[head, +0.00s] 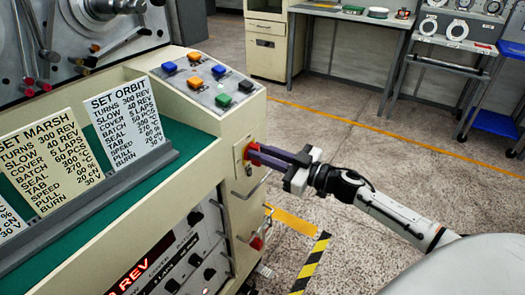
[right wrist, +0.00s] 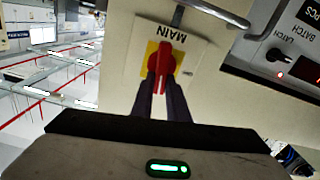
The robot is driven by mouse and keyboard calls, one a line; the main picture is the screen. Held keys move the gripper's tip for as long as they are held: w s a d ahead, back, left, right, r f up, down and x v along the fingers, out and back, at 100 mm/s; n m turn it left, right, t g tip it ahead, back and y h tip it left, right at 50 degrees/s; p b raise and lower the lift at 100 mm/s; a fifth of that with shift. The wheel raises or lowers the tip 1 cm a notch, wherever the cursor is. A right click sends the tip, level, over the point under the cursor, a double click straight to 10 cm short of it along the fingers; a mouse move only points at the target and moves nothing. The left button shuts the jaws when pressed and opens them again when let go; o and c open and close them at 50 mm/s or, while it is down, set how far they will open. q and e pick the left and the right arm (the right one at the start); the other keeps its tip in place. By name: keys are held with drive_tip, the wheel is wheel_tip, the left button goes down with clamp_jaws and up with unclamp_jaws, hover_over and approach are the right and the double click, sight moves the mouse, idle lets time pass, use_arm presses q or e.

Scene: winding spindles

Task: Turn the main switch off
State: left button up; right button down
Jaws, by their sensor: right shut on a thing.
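The main switch (right wrist: 161,62) is a red rotary handle on a yellow square, on a cream plate marked MAIN. In the head view the switch (head: 250,149) sits on the end face of the cream machine cabinet, below the button panel. My right gripper (head: 258,151) reaches it from the right, its dark fingers shut on the red handle. In the right wrist view the fingers (right wrist: 163,88) stand on both sides of the handle, whose long axis runs in line with the fingers in that picture. My left gripper is not in view.
A sloped panel with coloured buttons (head: 211,81) lies above the switch. A metal rail (right wrist: 215,14) and a control panel (right wrist: 290,50) are near the plate. Setting cards (head: 128,117) stand on the green ledge. Open floor lies to the right, with benches (head: 345,15) behind.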

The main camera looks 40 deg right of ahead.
drive_tip(key=n, duration=0.4)
drive_tip(key=a+n, duration=0.1)
drive_tip(key=n, duration=0.2)
drive_tip(key=shift+s+f+p, duration=0.2)
drive_tip(key=shift+f+p, duration=0.1)
drive_tip(key=shift+p, duration=0.05)
drive_tip(key=n, duration=0.2)
drive_tip(key=n+b, duration=0.1)
drive_tip(key=n, duration=0.1)
drive_tip(key=shift+s+a+f+n, duration=0.1)
drive_tip(key=shift+a+f+n, duration=0.1)
drive_tip(key=shift+f+n, duration=0.2)
drive_tip(key=shift+f+n+b, duration=0.15)
drive_tip(key=shift+n+b, duration=0.2)
drive_tip(key=shift+n, duration=0.85)
drive_tip(key=shift+f+n, duration=0.1)
drive_tip(key=shift+n, duration=0.6)
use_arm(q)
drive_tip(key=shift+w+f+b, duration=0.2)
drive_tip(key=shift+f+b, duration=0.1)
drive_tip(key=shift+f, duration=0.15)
use_arm(e)
drive_tip(key=shift+n, duration=0.5)
drive_tip(key=c, duration=1.7)
unclamp_jaws()
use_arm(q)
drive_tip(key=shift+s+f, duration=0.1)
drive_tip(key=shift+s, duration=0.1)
